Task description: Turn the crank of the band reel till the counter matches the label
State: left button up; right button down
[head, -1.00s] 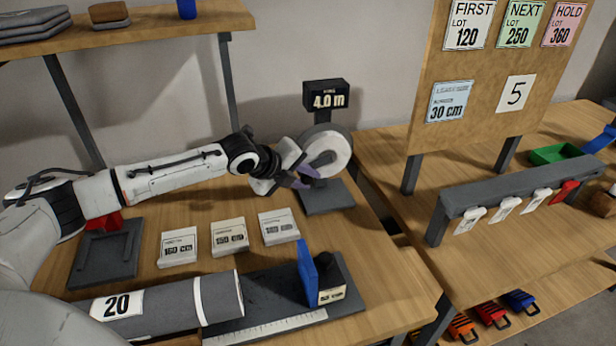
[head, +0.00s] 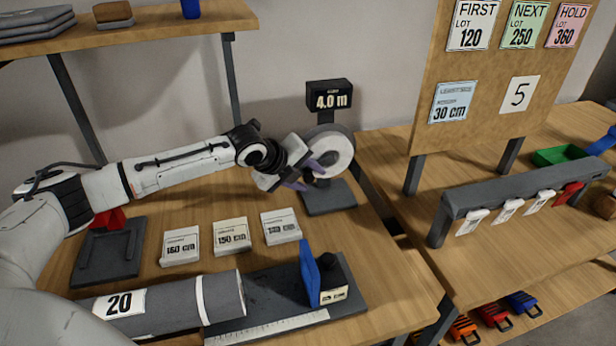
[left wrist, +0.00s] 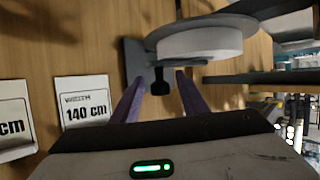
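The band reel (head: 338,150) is a white and grey disc on a dark base at the back of the bench. Its counter (head: 330,95) above reads 4.0 m. My left gripper (head: 312,178) is at the reel's front left, by the crank. In the left wrist view its purple fingers (left wrist: 160,80) stand apart on either side of the dark crank knob (left wrist: 160,88), with a gap visible on both sides. The reel also shows there (left wrist: 200,42). My right gripper is out of view.
White width cards (head: 231,237) lie in front of the reel. A grey roll marked 20 (head: 170,305) and a dark slide with a blue plate (head: 309,273) are nearer. A board (head: 480,90) with lot cards, a 30 cm card and a 5 stands at the right.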

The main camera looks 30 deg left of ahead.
pick_arm(q)
jog(key=v, duration=1)
jog(key=shift+s, duration=0.15)
jog(key=shift+r, duration=0.1)
